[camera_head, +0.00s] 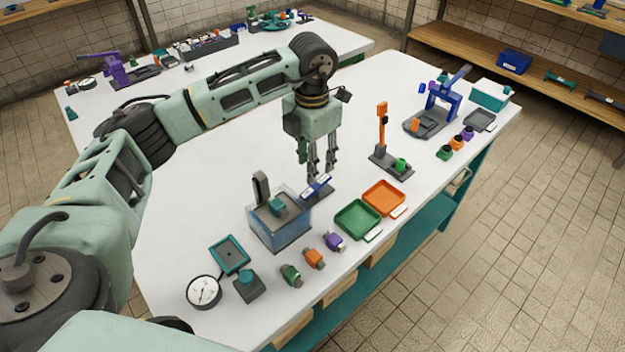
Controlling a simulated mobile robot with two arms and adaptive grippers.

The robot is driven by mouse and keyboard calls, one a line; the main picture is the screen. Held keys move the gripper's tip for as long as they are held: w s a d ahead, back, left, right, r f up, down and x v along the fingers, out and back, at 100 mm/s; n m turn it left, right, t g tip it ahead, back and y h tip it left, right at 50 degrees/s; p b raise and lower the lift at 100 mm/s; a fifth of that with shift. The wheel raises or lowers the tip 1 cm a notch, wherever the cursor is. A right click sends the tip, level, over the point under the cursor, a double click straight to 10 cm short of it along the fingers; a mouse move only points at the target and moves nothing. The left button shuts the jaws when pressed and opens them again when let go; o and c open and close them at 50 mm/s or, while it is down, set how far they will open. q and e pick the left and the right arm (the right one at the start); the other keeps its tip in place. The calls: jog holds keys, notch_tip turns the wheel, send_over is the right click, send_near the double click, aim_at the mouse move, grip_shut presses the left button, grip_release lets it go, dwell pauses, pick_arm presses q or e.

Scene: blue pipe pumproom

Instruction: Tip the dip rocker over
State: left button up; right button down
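What I take for the dip rocker is a small tilted blue bar with a white patch (318,187), on a dark base at the back right edge of a clear blue-walled tank (281,238). A teal block (279,206) and an upright dark post (261,187) show at the tank's top. My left gripper (317,172) points straight down just above and behind the blue bar. Its fingers look apart, with nothing seen between them. Whether a fingertip touches the bar is too small to tell. My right gripper is out of view.
A green tray (358,220) and an orange tray (384,197) lie right of the tank. An orange post on a dark base (382,137) stands behind them. Several coloured small blocks (314,259), a gauge (203,291) and a teal-framed plate (230,255) lie near the front edge.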

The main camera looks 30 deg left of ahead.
aim_at(313, 188)
pick_arm(q)
notch_tip(313, 188, down, 7)
jog(key=shift+d+f+p, duration=0.1)
jog(key=shift+d+p, duration=0.05)
jog(key=shift+p, duration=0.35)
jog(key=shift+s, duration=0.1)
jog(key=shift+c, duration=0.4)
grip_shut()
